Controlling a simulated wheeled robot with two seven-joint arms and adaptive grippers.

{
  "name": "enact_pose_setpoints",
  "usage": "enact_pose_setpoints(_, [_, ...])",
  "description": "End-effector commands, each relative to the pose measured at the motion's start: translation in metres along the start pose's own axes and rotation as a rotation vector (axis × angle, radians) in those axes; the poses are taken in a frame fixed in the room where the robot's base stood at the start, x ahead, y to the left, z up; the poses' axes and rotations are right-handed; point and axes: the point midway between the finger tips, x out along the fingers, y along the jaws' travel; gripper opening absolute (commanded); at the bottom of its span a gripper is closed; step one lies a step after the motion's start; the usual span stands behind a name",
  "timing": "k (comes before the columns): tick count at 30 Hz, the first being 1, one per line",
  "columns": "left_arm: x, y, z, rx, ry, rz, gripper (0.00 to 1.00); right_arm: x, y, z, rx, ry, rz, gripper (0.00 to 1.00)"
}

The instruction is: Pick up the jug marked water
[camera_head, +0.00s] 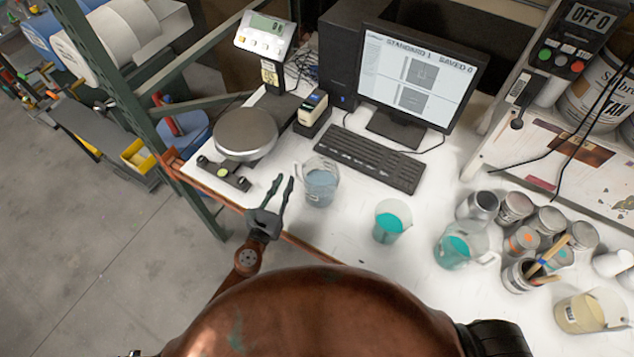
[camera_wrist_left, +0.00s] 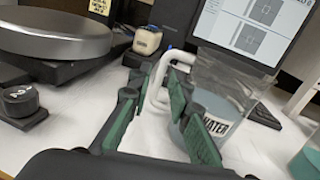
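The water jug (camera_head: 320,184) stands upright on the white bench, a clear jug with bluish-grey liquid. In the left wrist view its label (camera_wrist_left: 218,126) reads WATER, and its white handle (camera_wrist_left: 158,84) faces my gripper. My left gripper (camera_head: 284,179) is open and empty, just left of the jug at the bench's front edge. In the wrist view its green-padded fingers (camera_wrist_left: 155,92) point toward the handle, which shows between and beyond the tips; I cannot tell whether they touch it. My right gripper is not in view.
A scale with a round plate (camera_head: 245,133) stands left of the jug, a keyboard (camera_head: 371,158) behind it. A teal-filled beaker (camera_head: 391,222) and teal jug (camera_head: 455,250) stand to its right, with several cans and a cream-filled jug (camera_head: 580,314) farther right.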

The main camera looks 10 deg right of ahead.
Motion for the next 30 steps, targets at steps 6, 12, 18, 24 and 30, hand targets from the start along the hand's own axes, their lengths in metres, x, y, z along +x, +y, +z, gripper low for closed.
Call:
enact_pose_setpoints(6, [0.022, -0.009, -0.003, 0.054, 0.005, -0.028, 0.18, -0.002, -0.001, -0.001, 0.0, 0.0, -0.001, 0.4])
enact_pose_setpoints(12, [0.045, -0.008, -0.005, 0.05, 0.004, -0.027, 0.18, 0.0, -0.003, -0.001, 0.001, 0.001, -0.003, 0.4])
enact_pose_setpoints(18, [0.072, -0.007, -0.007, 0.049, 0.005, -0.027, 0.18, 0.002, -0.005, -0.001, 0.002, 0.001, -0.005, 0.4])
enact_pose_setpoints(24, [0.079, -0.006, -0.007, 0.048, 0.006, -0.026, 0.18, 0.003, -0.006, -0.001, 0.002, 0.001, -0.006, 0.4])
enact_pose_setpoints(30, [0.079, -0.006, -0.007, 0.048, 0.005, -0.025, 0.13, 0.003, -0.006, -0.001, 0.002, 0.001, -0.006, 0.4])
